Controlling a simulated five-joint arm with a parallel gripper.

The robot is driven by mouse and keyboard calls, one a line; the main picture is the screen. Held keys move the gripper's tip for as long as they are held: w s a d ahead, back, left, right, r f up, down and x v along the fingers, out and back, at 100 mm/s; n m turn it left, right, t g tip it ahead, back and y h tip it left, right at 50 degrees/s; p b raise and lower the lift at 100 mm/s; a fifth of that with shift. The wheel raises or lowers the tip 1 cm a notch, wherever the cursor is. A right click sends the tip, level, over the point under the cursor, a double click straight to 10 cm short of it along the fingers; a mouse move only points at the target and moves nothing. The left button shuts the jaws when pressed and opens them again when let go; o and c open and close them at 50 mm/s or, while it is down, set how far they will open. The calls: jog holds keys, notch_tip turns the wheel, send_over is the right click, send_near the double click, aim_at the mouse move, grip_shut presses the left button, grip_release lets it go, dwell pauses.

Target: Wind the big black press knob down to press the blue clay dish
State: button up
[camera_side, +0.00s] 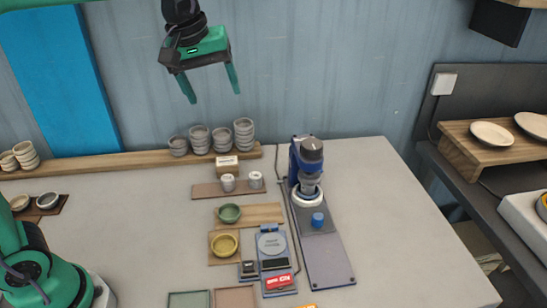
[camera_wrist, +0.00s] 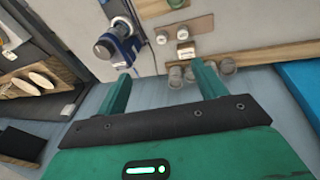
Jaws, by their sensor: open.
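The press (camera_side: 296,170) is a blue upright stand on a long grey base, right of the table's middle. Its big black knob (camera_side: 311,150) sits on top, above a grey spindle. In the wrist view, the knob (camera_wrist: 104,48) shows at the upper left, beside blue press parts. A pale ring (camera_side: 307,197) is at the foot of the press; I cannot make out a blue clay dish in it. My gripper (camera_side: 211,85) is open and empty, high up at the back, left of the press and well apart from the knob. Its green fingers also show in the wrist view (camera_wrist: 160,70).
A small blue knob (camera_side: 318,220) is on the press base. Stacked grey cups (camera_side: 222,140) stand on a wooden shelf (camera_side: 100,166) at the back. Green (camera_side: 229,213) and yellow (camera_side: 224,245) bowls and a scale (camera_side: 272,243) are left of the press. Table right of it is clear.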

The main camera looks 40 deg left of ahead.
jog(key=w+d+f+n+g, duration=0.2)
jog(key=w+d+n, duration=0.35)
jog(key=w, duration=0.45)
jog(key=n+g, duration=0.1)
jog(key=n, duration=0.3)
send_over(312, 143)
jog(key=f, duration=0.6)
jog(key=shift+s+a+f, duration=0.25)
jog(key=shift+a+f, duration=0.05)
jog(key=shift+a, duration=0.1)
jog(key=shift+w+d+f+n, duration=0.25)
jog(key=shift+d+f, duration=0.15)
jog(key=shift+f, duration=0.1)
jog(key=shift+f, duration=0.1)
jog(key=shift+f, duration=3.8)
jog(key=c, duration=1)
